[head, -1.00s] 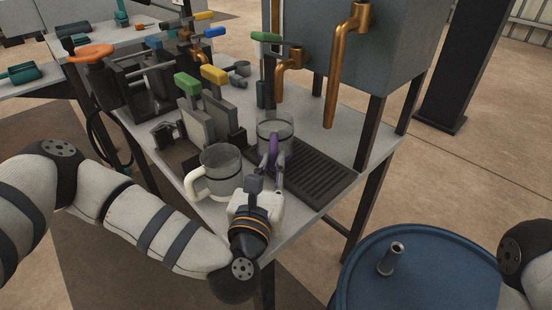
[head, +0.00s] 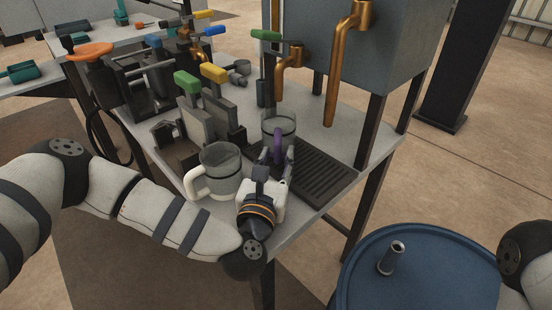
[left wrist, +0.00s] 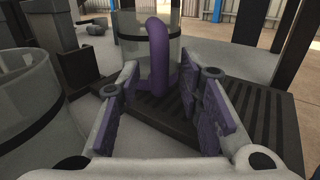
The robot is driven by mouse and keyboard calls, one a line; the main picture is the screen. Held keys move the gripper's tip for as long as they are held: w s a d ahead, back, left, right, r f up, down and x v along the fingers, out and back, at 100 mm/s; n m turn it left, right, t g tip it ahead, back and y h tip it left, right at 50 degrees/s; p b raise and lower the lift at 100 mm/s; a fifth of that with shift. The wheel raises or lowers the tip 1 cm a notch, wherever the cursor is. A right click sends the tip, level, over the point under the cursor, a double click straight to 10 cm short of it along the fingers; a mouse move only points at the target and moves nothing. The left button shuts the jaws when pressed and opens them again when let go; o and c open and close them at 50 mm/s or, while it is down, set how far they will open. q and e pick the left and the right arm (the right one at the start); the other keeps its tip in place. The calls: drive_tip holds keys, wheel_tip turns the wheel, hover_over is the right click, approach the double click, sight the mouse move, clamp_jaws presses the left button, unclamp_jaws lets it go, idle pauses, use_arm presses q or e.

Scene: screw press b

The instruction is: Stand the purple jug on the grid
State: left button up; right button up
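The purple jug (head: 279,125) is a clear glass jug with a dark band and a purple handle. It stands upright at the left end of the black slatted grid (head: 316,177). In the left wrist view, its purple handle (left wrist: 156,57) rises in front of the glass, and its base rests on the dark grid (left wrist: 253,115). My left gripper (head: 275,172) is at the handle side. Its two purple-padded fingers (left wrist: 163,112) are spread, one on each side of the handle, with visible gaps. My right gripper is out of view.
A glass jug with a white handle (head: 219,172) stands close left of my left gripper. Copper taps (head: 340,70) hang above the grid. Green-handled (head: 187,82) and yellow-handled (head: 213,72) tools stand behind. The grid's right part is clear.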

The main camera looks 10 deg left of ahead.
use_arm(q)
drive_tip(key=shift+r, duration=0.1)
drive_tip(key=shift+s+r, duration=0.15)
drive_tip(key=shift+s, duration=0.05)
drive_tip(key=s, duration=1.1)
drive_tip(key=shift+s, duration=0.35)
drive_tip(key=shift+d, duration=0.1)
